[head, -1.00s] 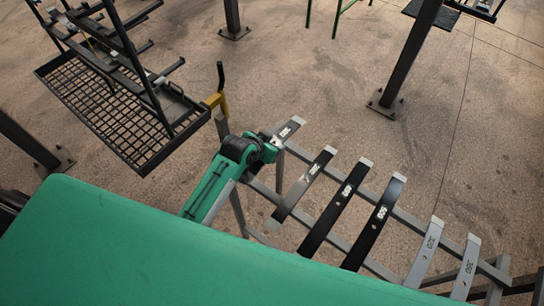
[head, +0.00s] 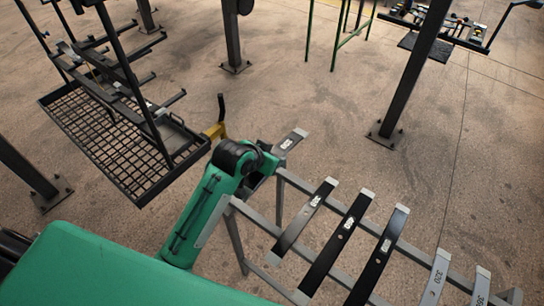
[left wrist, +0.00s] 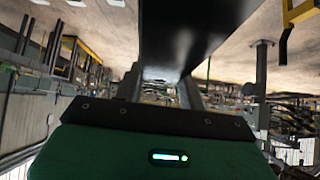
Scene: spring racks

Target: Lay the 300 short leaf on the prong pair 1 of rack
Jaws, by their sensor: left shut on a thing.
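My left gripper (head: 268,164) is shut on a short dark leaf (head: 287,145) with a pale tip and a white label too small to read for certain. The held leaf is near the left end of the grey stand, and most of it is hidden behind the gripper. In the left wrist view the dark leaf (left wrist: 190,30) runs out between the fingers. The black rack (head: 125,148) with a mesh base stands at the left. Several prongs (head: 150,45) stick out from its posts; I cannot tell which pair is 1. My right gripper is not in view.
Black and grey leaves (head: 337,240) lie across the grey rails (head: 420,258) of the stand. A yellow bracket with a black handle (head: 217,128) is at the rack's near corner. A dark post (head: 405,75) stands at right. Open floor lies beyond the stand.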

